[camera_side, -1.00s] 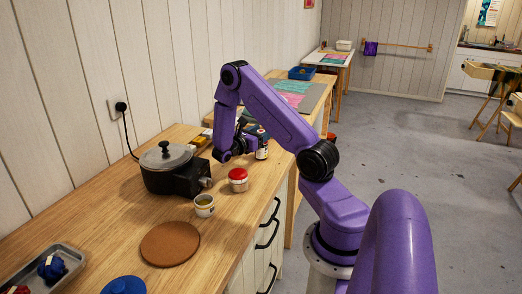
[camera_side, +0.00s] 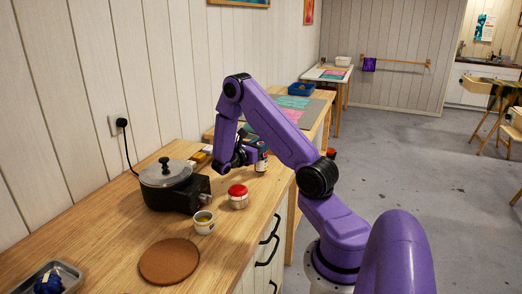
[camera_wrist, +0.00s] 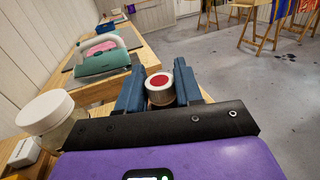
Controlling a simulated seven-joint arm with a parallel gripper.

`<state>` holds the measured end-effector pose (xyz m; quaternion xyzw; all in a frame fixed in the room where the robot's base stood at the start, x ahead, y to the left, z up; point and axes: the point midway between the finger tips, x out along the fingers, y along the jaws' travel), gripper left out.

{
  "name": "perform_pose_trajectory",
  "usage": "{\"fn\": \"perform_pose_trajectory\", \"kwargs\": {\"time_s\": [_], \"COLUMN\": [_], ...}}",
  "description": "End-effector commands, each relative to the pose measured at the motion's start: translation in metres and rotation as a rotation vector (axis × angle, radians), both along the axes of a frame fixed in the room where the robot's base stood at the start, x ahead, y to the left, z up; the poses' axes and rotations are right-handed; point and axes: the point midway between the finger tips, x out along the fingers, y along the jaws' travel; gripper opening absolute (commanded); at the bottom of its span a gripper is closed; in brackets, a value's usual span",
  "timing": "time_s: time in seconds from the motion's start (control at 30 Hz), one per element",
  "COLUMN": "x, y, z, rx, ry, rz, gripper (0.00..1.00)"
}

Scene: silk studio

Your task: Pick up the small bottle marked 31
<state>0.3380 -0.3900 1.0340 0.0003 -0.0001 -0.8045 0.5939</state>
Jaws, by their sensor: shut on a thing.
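A small bottle (camera_wrist: 160,89) with a white cap and a red disc on top stands between the two blue fingers of my gripper (camera_wrist: 159,92) in the wrist view. The fingers are shut on it from both sides.
On the counter (camera_side: 120,225) are a red-lidded jar (camera_side: 238,198), a small cup (camera_side: 204,222), a dark pot (camera_side: 168,185) and a round brown mat (camera_side: 169,261). A white-lidded jar (camera_wrist: 45,110) is close at left in the wrist view. Open floor lies to the right.

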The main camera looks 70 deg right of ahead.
Motion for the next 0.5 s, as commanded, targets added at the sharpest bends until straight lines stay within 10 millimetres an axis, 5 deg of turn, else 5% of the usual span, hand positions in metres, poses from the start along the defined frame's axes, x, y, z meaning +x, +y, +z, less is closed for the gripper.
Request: {"fn": "perform_pose_trajectory", "kwargs": {"time_s": [0.5], "x": [-0.044], "y": [0.052], "z": [0.083], "rx": [-0.001], "ry": [0.0], "rz": [0.005], "gripper": [0.0]}}
